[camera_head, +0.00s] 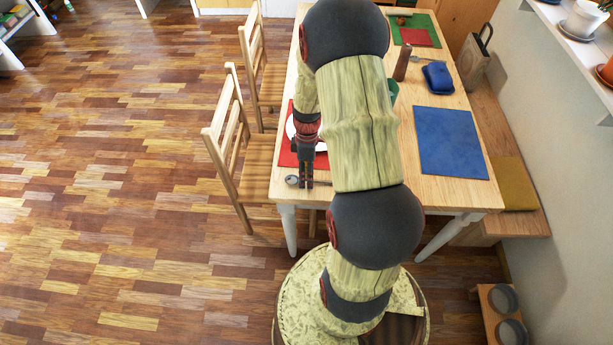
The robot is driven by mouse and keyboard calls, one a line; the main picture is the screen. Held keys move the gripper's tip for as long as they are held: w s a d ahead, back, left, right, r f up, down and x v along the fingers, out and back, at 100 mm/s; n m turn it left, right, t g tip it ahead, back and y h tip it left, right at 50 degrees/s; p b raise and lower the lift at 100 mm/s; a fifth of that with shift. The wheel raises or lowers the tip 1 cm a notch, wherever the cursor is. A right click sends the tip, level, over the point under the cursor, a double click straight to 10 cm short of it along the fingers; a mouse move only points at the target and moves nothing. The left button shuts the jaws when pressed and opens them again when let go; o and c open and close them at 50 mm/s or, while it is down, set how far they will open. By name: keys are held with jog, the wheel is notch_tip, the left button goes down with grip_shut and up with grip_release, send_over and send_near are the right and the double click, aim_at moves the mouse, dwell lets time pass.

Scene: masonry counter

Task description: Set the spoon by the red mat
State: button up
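The red mat (286,157) lies at the left edge of the wooden table, partly hidden by my arm. A white plate (321,147) rests on it, also partly covered.
A blue mat (450,142) lies on the right of the table. Farther back are a blue container (438,77), a brown cylinder (402,63) and a green mat (428,21). Wooden chairs (228,140) stand on the left. A bench (515,180) runs along the right wall.

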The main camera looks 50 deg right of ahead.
jog(key=shift+r, duration=0.1)
jog(key=w+a+r+m+t+h+p, duration=0.1)
jog(key=w+a+r+p, duration=0.1)
jog(key=r, duration=0.8)
jog(key=w+a+r+p, duration=0.1)
jog(key=w+r+p, duration=0.1)
jog(key=r, duration=0.8)
jog(key=s+a+r+m+t, duration=0.3)
jog(key=s+a+r, duration=0.2)
jog(key=a+r, duration=0.4)
jog(key=s+a+r+m+t, duration=0.3)
jog(key=s+a+r, duration=0.3)
jog(key=a+r, duration=0.3)
jog(key=shift+s+a+r+m+h, duration=0.3)
jog(key=shift+a+m, duration=0.3)
jog(key=shift+a, duration=0.25)
